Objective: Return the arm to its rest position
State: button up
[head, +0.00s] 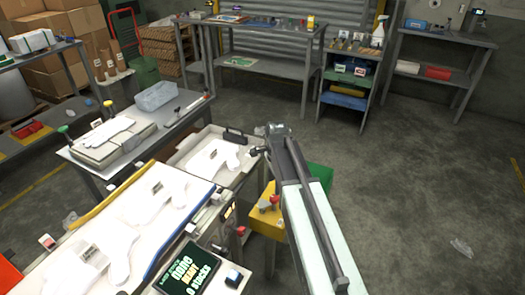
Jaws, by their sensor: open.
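My arm (310,205) reaches from the bottom right up to the middle of the head view. My gripper (259,150) is at its far end, small and dark, just right of a white tray (222,141). It is open, and I see nothing held in it. A flat white glove shape (211,160) lies in the tray, apart from the gripper. The fingertips are too small to make out in detail.
A worktable with white glove shapes (151,197) and a screen (189,268) fills the lower left. A yellow box (266,212) and a green box (319,177) are beside my arm. A shelf unit (346,87) stands behind. Open floor (430,190) lies to the right.

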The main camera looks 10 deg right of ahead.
jog(key=s+a+r+n+p, duration=0.1)
jog(key=s+r+n+p, duration=0.8)
jog(key=s+n, duration=0.5)
jog(key=shift+a+n, duration=0.15)
jog(key=shift+n, duration=1.05)
jog(key=shift+r, duration=0.1)
